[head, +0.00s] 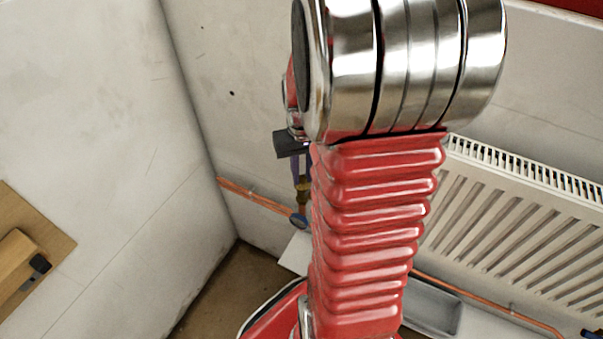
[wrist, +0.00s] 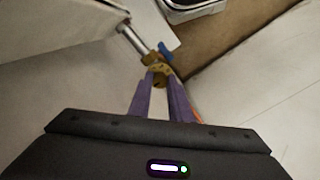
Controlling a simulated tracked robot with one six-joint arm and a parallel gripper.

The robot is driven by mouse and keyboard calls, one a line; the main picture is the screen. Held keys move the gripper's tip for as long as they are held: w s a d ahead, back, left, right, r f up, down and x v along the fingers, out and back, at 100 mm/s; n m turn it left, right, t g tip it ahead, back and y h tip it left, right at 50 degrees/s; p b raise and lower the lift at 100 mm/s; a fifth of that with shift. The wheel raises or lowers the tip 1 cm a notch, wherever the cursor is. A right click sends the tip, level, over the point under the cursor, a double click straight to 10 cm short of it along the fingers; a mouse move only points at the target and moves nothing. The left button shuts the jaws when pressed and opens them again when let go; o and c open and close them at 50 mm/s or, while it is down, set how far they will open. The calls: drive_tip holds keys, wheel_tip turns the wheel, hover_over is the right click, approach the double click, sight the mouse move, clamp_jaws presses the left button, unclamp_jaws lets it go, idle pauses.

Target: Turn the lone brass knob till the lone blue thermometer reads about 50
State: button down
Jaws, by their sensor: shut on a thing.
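The brass knob (head: 303,188) sits on the pipework low on the wall, left of my arm in the head view. It also shows in the wrist view (wrist: 155,64). My gripper (wrist: 160,80) has purple fingers, shut on the knob. In the head view my gripper (head: 301,173) points down at the knob, partly hidden by my red arm. A blue round thermometer (head: 298,221) is just below the knob; its reading is too small to tell. In the wrist view a blue part (wrist: 164,50) shows just beyond the knob.
A copper pipe (head: 255,195) runs along the wall to the knob. A white radiator (head: 520,215) hangs at the right. A grey tray (head: 435,305) lies below it. A wooden board (head: 50,225) is at the far left. Another blue part (head: 590,334) is at the lower right edge.

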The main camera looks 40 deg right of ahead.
sight(302, 178)
drive_tip(key=m, duration=0.4)
drive_tip(key=shift+m, duration=2.2)
drive_tip(key=shift+d, duration=0.1)
drive_tip(key=c, duration=1.6)
unclamp_jaws()
drive_tip(key=shift+c, duration=0.2)
drive_tip(key=shift+r, duration=3.7)
